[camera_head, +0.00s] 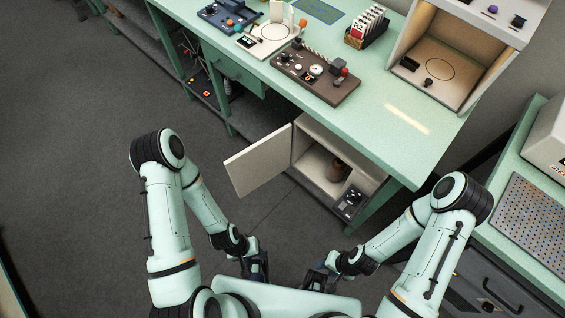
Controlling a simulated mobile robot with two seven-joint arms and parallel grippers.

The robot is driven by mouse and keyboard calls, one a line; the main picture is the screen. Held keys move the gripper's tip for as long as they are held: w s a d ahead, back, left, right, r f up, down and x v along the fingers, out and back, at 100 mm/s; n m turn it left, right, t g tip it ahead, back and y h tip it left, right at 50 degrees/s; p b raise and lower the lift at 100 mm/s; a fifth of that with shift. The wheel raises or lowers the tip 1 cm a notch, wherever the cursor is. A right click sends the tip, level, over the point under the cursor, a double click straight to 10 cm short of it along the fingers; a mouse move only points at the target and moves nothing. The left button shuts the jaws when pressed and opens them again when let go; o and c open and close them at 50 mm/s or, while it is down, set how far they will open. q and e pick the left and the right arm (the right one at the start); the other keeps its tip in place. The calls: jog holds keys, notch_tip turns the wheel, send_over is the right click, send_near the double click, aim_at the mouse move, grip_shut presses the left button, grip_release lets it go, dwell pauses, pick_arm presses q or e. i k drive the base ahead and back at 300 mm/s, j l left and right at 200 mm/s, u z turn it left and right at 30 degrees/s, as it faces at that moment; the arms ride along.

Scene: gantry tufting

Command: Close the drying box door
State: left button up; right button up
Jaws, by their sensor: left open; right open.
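The drying box (312,176) is a cream cabinet under the green bench. Its door (259,162) stands wide open, swung out to the left of the opening. A brown round object (338,169) sits inside, and a dark control panel with a knob (351,203) is at the lower right of the box. My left gripper (257,273) is open, low in front of my body, below and apart from the door. My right gripper (318,279) is also open, low near my body and apart from the box. Both look empty, though their fingertips are small and dark.
The green bench (405,137) above the box carries a brown instrument (315,74), a card rack (367,27) and an open beige booth (443,60). A second green bench (497,232) stands at the right. The grey floor (90,120) left of the door is clear.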

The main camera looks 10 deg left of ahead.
aim_at(248, 170)
jog(key=j+z, duration=0.2)
jog(key=z, duration=0.2)
jog(key=j+z, duration=0.25)
jog(key=z, duration=0.2)
jog(key=j+z, duration=0.25)
jog(key=z, duration=0.15)
jog(key=k+j+z, duration=0.2)
jog(key=j, duration=0.15)
jog(key=j+z, duration=0.25)
jog(key=k+j+z, duration=0.2)
jog(key=j, duration=0.15)
jog(key=k+j, duration=0.2)
jog(key=j, duration=0.25)
jog(key=k+j+z, duration=0.1)
jog(key=k+j, duration=0.15)
jog(key=j, duration=0.2)
jog(key=k+j, duration=0.2)
jog(key=j, duration=0.2)
jog(key=k+j+z, duration=0.15)
jog(key=j, duration=0.25)
jog(key=i+j+z, duration=0.25)
jog(key=j+z, duration=0.2)
jog(key=j, duration=0.25)
